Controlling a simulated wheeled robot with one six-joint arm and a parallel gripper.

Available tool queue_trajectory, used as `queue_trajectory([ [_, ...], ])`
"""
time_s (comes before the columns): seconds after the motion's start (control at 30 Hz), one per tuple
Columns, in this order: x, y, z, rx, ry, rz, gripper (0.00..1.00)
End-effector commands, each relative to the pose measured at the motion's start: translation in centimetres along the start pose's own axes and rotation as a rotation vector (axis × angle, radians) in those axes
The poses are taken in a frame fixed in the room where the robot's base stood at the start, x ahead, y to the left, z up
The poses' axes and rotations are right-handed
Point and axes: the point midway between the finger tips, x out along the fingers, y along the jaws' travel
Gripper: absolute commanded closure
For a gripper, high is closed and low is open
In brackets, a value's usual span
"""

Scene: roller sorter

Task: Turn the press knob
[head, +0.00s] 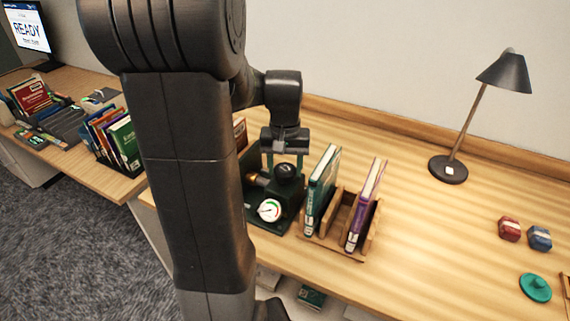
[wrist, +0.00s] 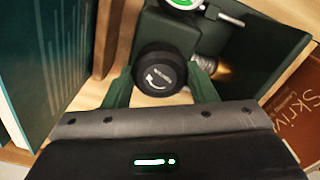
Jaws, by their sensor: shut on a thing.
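The press knob (wrist: 158,78) is round and black with a white curved arrow on its face. It sits on a dark green press (wrist: 225,42). In the head view the knob (head: 286,172) shows on top of the press, beside a white dial gauge (head: 269,210). My gripper (wrist: 160,88) comes down from above, and its two green fingers are on either side of the knob, shut on it. The gripper also shows in the head view (head: 284,160). The dial is cut off at the top of the wrist view.
A wooden rack (head: 337,217) with a green book (head: 321,188) and a purple book (head: 366,203) stands just right of the press. A lamp (head: 448,168), red block (head: 509,229), blue block (head: 539,238) and green knobbed piece (head: 535,287) lie further right. The desk between is clear.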

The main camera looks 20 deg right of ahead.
Motion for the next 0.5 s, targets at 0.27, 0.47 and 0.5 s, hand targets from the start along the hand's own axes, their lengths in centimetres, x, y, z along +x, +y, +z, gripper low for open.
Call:
queue_trajectory([
  [0.27, -0.09, 0.00, -0.05, -0.146, 0.002, 0.000, 0.71],
  [0.47, -0.08, 0.00, -0.06, -0.195, 0.002, 0.000, 0.71],
  [0.5, -0.08, 0.00, -0.06, -0.201, 0.003, 0.000, 0.71],
])
